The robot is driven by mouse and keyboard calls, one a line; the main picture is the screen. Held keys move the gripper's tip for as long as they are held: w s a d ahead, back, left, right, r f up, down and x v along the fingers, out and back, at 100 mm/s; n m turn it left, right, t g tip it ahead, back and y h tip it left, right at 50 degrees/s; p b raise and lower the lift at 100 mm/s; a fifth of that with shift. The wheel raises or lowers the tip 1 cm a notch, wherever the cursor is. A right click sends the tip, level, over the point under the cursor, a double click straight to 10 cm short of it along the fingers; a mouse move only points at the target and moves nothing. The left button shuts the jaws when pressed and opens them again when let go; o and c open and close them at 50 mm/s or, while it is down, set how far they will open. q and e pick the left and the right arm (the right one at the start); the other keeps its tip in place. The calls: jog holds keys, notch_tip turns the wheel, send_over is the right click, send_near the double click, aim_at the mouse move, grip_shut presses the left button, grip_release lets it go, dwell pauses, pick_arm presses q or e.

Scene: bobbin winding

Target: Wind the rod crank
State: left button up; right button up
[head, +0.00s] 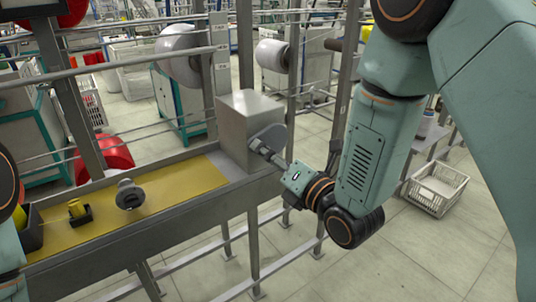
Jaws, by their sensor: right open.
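A grey metal box (248,122) stands at the right end of the bench. A rounded grey crank part (270,135) shows on its right side, partly hidden by my right gripper. My right gripper (262,149) comes in from the right with its fingers at the crank; it is open. I cannot tell whether the fingers touch the crank or are around its rod. A dark grey spool-like part (129,194) sits on the yellow bench top. Only bits of my left arm show at the left edge; its gripper is out of view.
The bench (180,182) has a yellow top and a raised metal edge. A small yellow bobbin in a black holder (79,212) and a black bin (32,234) are at its left. Metal rails and posts run behind. A white crate (437,190) is on the floor at right.

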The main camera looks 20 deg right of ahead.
jog(key=v, duration=0.7)
jog(key=shift+s, duration=0.15)
dwell(0.4)
